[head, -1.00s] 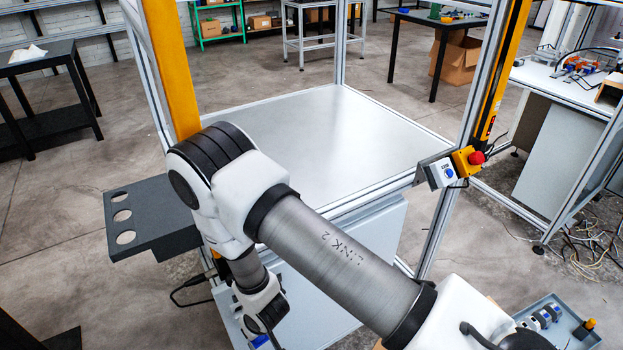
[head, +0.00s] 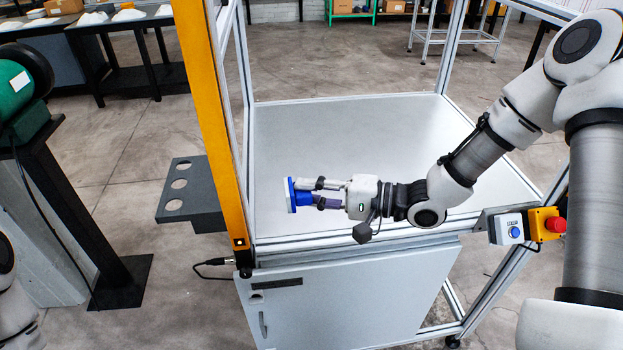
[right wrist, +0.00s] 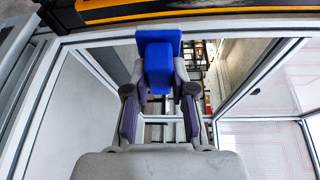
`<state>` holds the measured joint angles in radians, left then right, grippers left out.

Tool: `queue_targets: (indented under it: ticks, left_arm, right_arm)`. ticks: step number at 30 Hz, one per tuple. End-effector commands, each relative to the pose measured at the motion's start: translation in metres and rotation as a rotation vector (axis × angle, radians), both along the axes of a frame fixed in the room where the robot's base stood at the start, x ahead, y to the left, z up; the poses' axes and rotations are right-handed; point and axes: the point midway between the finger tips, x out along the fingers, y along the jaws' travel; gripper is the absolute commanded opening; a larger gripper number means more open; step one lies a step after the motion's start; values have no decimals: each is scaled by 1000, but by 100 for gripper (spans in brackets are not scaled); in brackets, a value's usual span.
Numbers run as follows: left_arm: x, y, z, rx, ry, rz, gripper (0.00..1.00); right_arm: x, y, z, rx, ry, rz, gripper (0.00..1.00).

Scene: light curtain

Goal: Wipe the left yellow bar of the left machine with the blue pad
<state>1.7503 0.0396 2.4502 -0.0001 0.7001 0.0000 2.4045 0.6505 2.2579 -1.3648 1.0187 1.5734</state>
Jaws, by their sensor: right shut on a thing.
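The left yellow bar (head: 212,120) stands upright at the left front corner of the machine in the head view. It also shows across the top of the right wrist view (right wrist: 150,8). My right gripper (head: 315,192) is shut on the blue pad (head: 296,195), which has a white face turned left. The pad is to the right of the bar, apart from it by a gap, over the machine's table top. In the right wrist view the blue pad (right wrist: 158,62) sits between the fingers, below the yellow bar. My left gripper is not in view.
The machine's table top (head: 370,130) is bare. A dark shelf with round holes (head: 185,208) is left of the bar. A red emergency button (head: 555,225) and a blue button box (head: 508,229) are at the right front post. A green device (head: 18,85) stands at far left.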

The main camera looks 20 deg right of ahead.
Motion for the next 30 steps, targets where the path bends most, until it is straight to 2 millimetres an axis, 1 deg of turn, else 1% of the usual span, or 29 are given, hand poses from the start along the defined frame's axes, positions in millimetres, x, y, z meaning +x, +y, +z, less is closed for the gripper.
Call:
queue_targets:
  ticks: [2, 5, 11, 15, 21, 30]
  left_arm:
    - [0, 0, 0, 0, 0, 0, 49]
    - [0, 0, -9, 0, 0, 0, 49]
    - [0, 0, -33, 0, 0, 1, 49]
    - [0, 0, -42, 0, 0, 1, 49]
    - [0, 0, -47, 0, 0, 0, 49]
    - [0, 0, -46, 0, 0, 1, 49]
  right_arm:
    - [1, -2, 7, 44, -12, -4, 0]
    - [3, 3, 5, 52, -14, -2, 0]
    - [9, 27, 0, 45, -15, -1, 0]
    - [14, 43, 3, 45, -14, -2, 0]
    - [17, 54, 6, 47, -14, -5, 0]
    - [18, 54, 8, 48, -13, -7, 0]
